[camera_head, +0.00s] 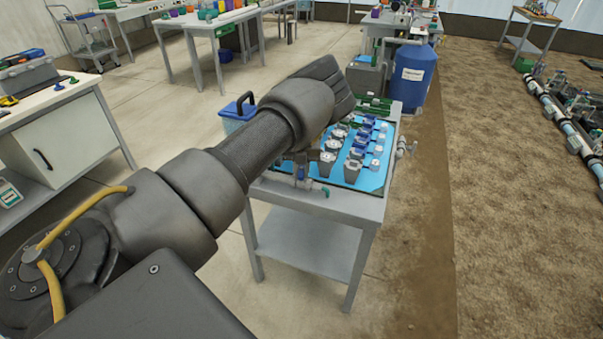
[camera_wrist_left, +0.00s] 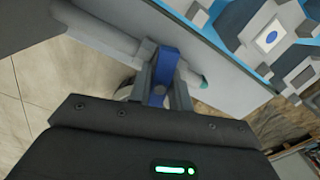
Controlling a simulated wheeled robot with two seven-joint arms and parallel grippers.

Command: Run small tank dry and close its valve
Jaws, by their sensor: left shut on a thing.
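A blue valve handle (camera_wrist_left: 164,68) sits on a pale pipe (camera_wrist_left: 105,30) with a teal end (camera_wrist_left: 203,83) in the left wrist view. My left gripper (camera_wrist_left: 160,92) is shut on this handle, one finger on each side. In the head view, my left arm reaches across to the grey table, and the gripper (camera_head: 302,172) is at the table's front edge, partly hidden by the arm. The valve's teal end (camera_head: 326,192) shows beside it. I cannot tell which vessel is the small tank, or whether liquid is flowing. My right gripper is out of view.
The grey table (camera_head: 340,208) carries a blue mat (camera_head: 376,183) with several grey and blue fittings. A blue container (camera_head: 238,112) stands behind my arm. A large blue drum (camera_head: 411,78) is at the back.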

